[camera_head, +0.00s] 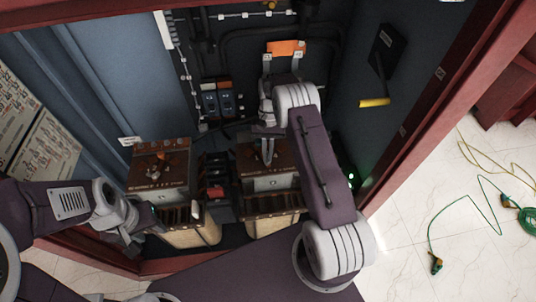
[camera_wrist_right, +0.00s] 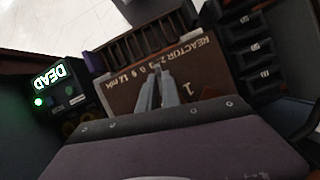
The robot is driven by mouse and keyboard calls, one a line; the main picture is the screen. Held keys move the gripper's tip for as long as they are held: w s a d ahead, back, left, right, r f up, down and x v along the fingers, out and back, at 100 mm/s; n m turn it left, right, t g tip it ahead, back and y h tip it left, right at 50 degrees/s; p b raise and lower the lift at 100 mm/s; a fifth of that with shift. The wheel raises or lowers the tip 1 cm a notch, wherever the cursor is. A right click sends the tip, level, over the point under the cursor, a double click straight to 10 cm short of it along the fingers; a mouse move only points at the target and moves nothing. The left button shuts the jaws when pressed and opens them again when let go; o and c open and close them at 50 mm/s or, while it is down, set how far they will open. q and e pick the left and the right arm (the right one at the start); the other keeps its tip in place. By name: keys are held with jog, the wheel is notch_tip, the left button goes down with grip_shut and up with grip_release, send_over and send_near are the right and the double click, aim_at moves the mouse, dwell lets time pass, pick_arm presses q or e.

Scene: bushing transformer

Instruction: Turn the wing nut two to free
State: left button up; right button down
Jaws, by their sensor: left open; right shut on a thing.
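My right gripper (camera_head: 268,148) reaches down over the brown top of the right-hand reactor box (camera_head: 285,180). In the right wrist view its two grey fingers (camera_wrist_right: 158,82) are close together over the brown top, marked "REACTOR 2". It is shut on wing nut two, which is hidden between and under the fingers. My left gripper (camera_head: 150,225) is open and empty at the lower left, near the front of the left-hand reactor box (camera_head: 158,178). Small orange and pale fittings show on that box's top.
The cabinet encloses the boxes, with a red frame and blue-grey walls. A small black and red block (camera_head: 214,190) stands between the boxes. A lit green "DEAD" indicator (camera_wrist_right: 50,78) is beside the right box. A yellow handle (camera_head: 374,103) sticks out from the right wall.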

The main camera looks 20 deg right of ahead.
jog(key=shift+s+a+f, duration=0.15)
jog(key=shift+s+f, duration=0.2)
jog(key=shift+f, duration=0.05)
jog(key=c, duration=1.6)
grip_release()
jog(key=shift+o, duration=0.2)
jog(key=shift+w, duration=0.1)
jog(key=shift+w, duration=0.1)
jog(key=shift+r, duration=0.25)
jog(key=v, duration=0.8)
jog(key=shift+w+r+b, duration=0.2)
jog(key=shift+r+b, duration=0.05)
jog(key=shift+b, duration=0.05)
